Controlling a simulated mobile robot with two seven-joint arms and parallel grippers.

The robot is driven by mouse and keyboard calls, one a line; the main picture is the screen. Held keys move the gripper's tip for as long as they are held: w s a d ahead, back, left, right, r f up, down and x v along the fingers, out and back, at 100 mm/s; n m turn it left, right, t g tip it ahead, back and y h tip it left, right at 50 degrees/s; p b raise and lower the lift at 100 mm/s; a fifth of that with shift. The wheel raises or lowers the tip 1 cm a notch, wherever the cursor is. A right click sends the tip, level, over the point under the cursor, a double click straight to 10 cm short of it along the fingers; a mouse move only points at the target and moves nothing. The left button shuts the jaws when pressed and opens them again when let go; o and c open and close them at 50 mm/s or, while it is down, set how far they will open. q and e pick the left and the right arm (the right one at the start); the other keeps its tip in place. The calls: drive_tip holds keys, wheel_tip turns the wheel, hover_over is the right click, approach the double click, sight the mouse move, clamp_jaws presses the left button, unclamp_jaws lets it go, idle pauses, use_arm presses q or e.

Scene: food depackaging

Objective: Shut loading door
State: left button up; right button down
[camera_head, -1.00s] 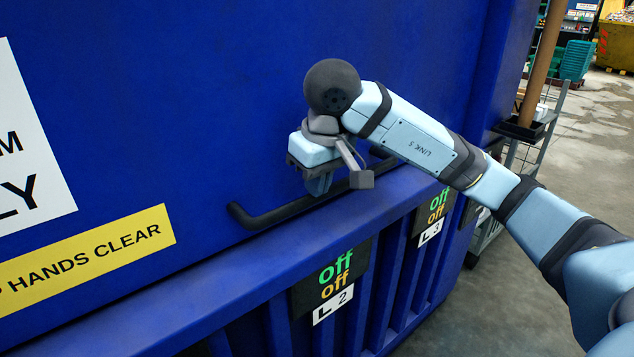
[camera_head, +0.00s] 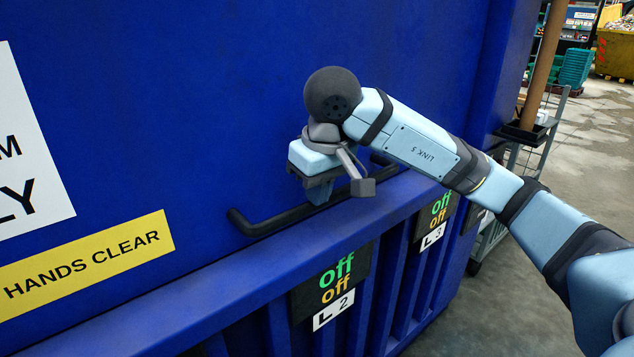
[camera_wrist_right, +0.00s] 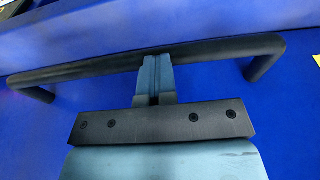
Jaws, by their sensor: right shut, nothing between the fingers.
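The loading door is the large blue panel (camera_head: 220,120) that fills the left and middle of the head view. A black bar handle (camera_head: 262,224) runs along its lower part. My right gripper (camera_head: 320,198) points down at the middle of this handle. In the right wrist view, its fingers (camera_wrist_right: 154,65) are together, with their tips at the handle bar (camera_wrist_right: 90,70). The fingers look touching or very close to the bar, not wrapped around it. Nothing is held. My left gripper is not in view.
A blue ledge (camera_head: 200,288) runs below the door, with "off" display panels (camera_head: 336,280) under it. A yellow hands-clear sign (camera_head: 85,263) is on the door at left. A trolley with a brown post (camera_head: 540,75) stands at right on open concrete floor (camera_head: 580,160).

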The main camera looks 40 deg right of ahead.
wheel_tip(320, 180, up, 14)
drive_tip(key=s+p, duration=0.2)
drive_tip(key=p, duration=0.2)
drive_tip(key=shift+s+d, duration=0.15)
drive_tip(key=shift+s, duration=0.15)
drive_tip(key=shift+f, duration=0.15)
